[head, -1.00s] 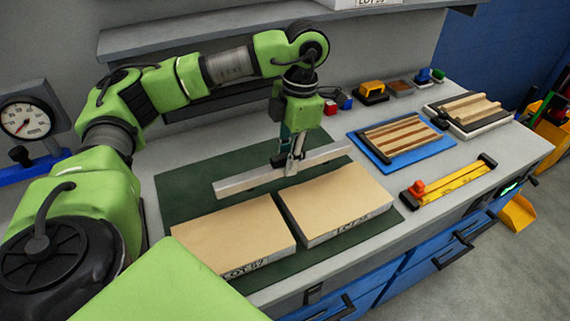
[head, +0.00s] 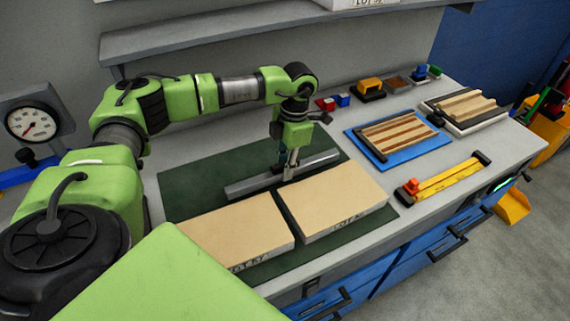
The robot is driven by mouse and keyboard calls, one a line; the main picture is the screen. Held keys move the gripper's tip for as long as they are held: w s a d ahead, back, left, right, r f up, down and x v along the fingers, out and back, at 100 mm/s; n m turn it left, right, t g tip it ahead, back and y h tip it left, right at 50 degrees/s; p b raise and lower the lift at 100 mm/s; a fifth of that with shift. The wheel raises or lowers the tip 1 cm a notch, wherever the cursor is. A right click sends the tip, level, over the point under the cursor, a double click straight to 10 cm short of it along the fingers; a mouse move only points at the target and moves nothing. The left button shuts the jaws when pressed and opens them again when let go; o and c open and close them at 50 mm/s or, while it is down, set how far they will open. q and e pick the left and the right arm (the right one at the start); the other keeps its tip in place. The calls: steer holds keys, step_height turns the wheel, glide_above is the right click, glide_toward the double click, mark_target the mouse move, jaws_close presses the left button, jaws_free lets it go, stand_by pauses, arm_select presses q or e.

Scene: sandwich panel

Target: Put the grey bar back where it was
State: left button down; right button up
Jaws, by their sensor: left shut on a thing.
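The grey bar (head: 250,184) is long and straight. It lies level over the dark green mat (head: 190,183), behind the two tan panels. My left gripper (head: 289,172) points down and is shut on the bar near its middle. The bar looks at or very close to the mat; I cannot tell whether it touches. The left tan panel (head: 240,230) and the right tan panel (head: 330,200) lie side by side with a narrow gap. My right gripper is out of view.
A blue tray (head: 430,143) with wooden strips and a white-edged tray (head: 492,117) with strips stand to the right. A yellow tool (head: 447,179) lies near the front edge. Small coloured blocks (head: 335,102) stand at the back. A shelf (head: 190,42) hangs above; a gauge (head: 33,122) is at left.

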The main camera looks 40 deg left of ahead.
arm_select(q)
steer(key=c, duration=1.8)
jaws_free()
steer(key=shift+c, duration=0.2)
